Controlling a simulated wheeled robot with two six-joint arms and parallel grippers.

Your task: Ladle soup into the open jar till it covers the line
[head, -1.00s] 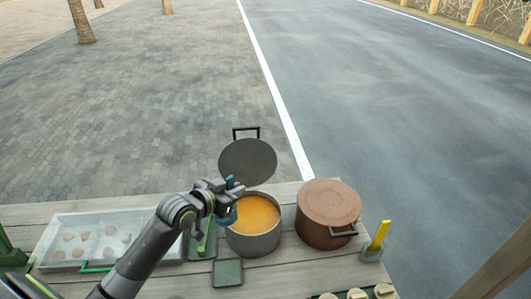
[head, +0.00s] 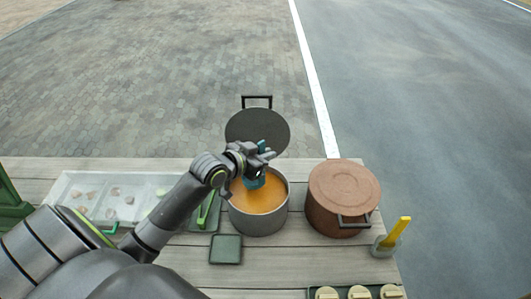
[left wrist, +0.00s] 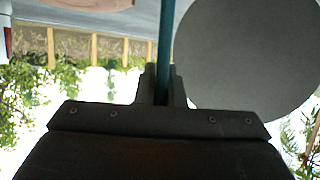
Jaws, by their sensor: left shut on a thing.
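The grey pot (head: 258,228) stands open on the wooden counter, holding orange soup (head: 262,197). My left gripper (head: 266,151) is above the pot's back rim, in front of the dark lid, shut on the teal ladle (head: 255,181). The ladle's lower part is within the pot mouth; I cannot tell how deep it sits in the soup. In the left wrist view its teal handle (left wrist: 166,38) runs between the fingers. Several cream-topped items (head: 359,292) show at the bottom edge, cut off. I cannot make out an open jar. My right gripper is out of view.
The round dark lid (head: 243,128) stands up behind the pot. A closed brown pot (head: 343,190) is close on the right. A small holder (head: 386,246) with a yellow-handled tool is near the right edge. A clear-walled tray (head: 78,190) is left; a green square mat (head: 226,249) lies in front.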

